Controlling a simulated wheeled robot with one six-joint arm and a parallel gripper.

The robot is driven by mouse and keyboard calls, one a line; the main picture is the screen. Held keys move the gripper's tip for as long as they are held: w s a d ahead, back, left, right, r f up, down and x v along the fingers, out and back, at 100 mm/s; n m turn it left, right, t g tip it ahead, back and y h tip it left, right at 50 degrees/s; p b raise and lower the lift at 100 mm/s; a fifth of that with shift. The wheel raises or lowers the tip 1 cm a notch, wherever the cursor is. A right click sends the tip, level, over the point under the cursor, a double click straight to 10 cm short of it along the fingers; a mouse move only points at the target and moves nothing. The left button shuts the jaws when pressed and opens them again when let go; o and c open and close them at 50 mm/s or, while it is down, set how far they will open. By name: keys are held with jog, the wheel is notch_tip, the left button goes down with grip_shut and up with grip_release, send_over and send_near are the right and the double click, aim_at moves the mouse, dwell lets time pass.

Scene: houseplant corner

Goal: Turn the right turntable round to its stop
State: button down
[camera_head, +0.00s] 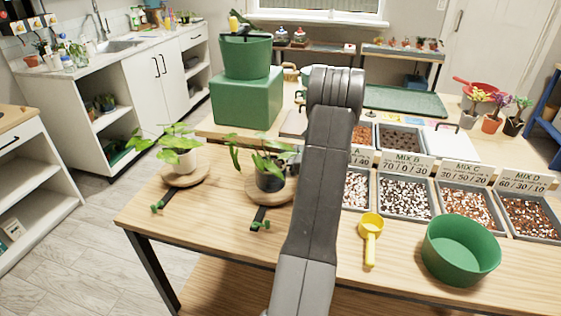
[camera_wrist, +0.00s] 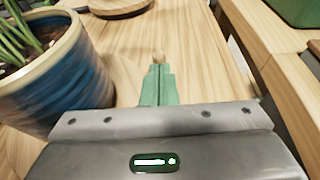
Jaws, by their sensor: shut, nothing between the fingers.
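The right turntable (camera_head: 254,193) is a round wooden disc bearing a dark pot (camera_head: 270,181) with a leafy plant. A black strip with a green piece (camera_head: 261,225) at its end lies in front of it. My arm hides part of its right side and my gripper in the head view. In the wrist view my gripper (camera_wrist: 159,75) is shut, its green fingers together. A small pale wooden peg (camera_wrist: 158,57) shows just beyond the fingertips; I cannot tell whether they touch. A blue pot (camera_wrist: 62,75) with a cream rim stands close on the left.
A yellow scoop (camera_head: 371,232), a green bowl (camera_head: 460,252) and several mix trays stand right of my arm. A green block (camera_head: 246,100) stands on the raised board behind. The table's front left is clear.

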jog(key=shift+a+n+g, duration=0.7)
jog(key=shift+n+g, duration=0.1)
jog(key=shift+g, duration=0.2)
jog(key=shift+a+g+p, duration=0.15)
jog(key=shift+g+p, duration=0.15)
jog(key=shift+p, duration=0.05)
